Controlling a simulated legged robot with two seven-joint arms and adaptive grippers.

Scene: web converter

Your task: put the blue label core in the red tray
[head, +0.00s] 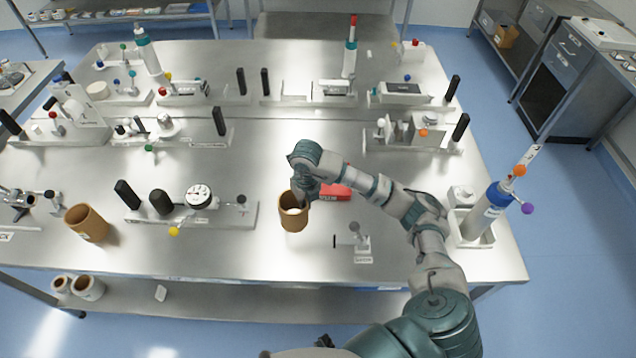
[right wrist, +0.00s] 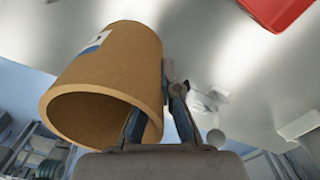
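The blue label core (head: 293,220) is a short brown cardboard tube near the middle front of the table. In the right wrist view the core (right wrist: 105,75) shows its open end and a white and blue label. My right gripper (head: 301,193) is at the core's upper rim. In the right wrist view the gripper (right wrist: 158,95) straddles the wall, one finger inside and one against the outside, shut on it. Whether the core touches the table is unclear. The red tray (head: 337,192) lies just right of the core, partly hidden by my right arm; its corner (right wrist: 275,12) shows in the wrist view. My left gripper is not in view.
A blue-topped cylinder (head: 487,212) stands at the right edge.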

